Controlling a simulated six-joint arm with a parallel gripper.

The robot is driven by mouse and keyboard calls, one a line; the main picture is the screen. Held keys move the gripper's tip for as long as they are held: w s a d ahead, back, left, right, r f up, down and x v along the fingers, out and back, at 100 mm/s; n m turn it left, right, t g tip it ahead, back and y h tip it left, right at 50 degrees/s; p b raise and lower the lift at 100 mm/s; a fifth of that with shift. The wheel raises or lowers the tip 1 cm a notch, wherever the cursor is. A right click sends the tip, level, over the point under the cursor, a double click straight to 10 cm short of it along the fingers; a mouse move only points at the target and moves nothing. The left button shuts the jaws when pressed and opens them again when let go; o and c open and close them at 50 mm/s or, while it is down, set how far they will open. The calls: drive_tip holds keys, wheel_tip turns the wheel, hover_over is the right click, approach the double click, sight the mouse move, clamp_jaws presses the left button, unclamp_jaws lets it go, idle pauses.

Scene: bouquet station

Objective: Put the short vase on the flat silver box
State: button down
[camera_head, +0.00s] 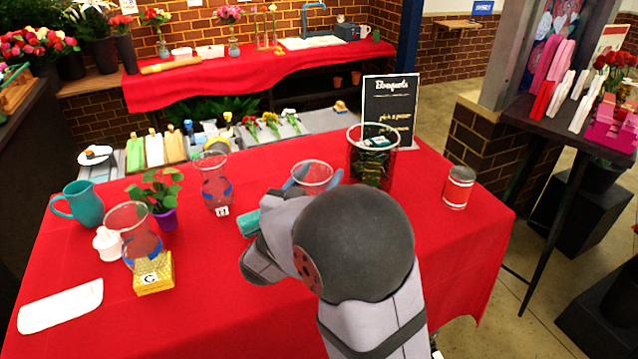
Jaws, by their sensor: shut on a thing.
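The short vase (312,175) is clear glass with blue markings, in the middle of the red table. Its rim shows above my arm and its lower part is hidden. My gripper (281,213) is just in front of the vase, mostly covered by my own wrist. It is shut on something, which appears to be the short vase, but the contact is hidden. I cannot tell whether the vase stands on the table or is lifted. I cannot make out a flat silver box; my arm covers part of the table.
A teal block (249,222) lies beside my gripper. To the left are a taller vase (216,182), a potted plant (160,195), another vase (131,222) behind a yellow box (153,274), and a teal mug (84,205). Right are a large vase (371,158) and a can (458,188).

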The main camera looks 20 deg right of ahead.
drive_tip(key=shift+f, duration=1.05)
drive_tip(key=c, duration=0.8)
unclamp_jaws()
drive_tip(key=shift+f, duration=0.1)
drive_tip(key=shift+o, duration=0.2)
drive_tip(key=shift+r, duration=0.25)
drive_tip(key=b+v, duration=0.2)
drive_tip(key=v, duration=1)
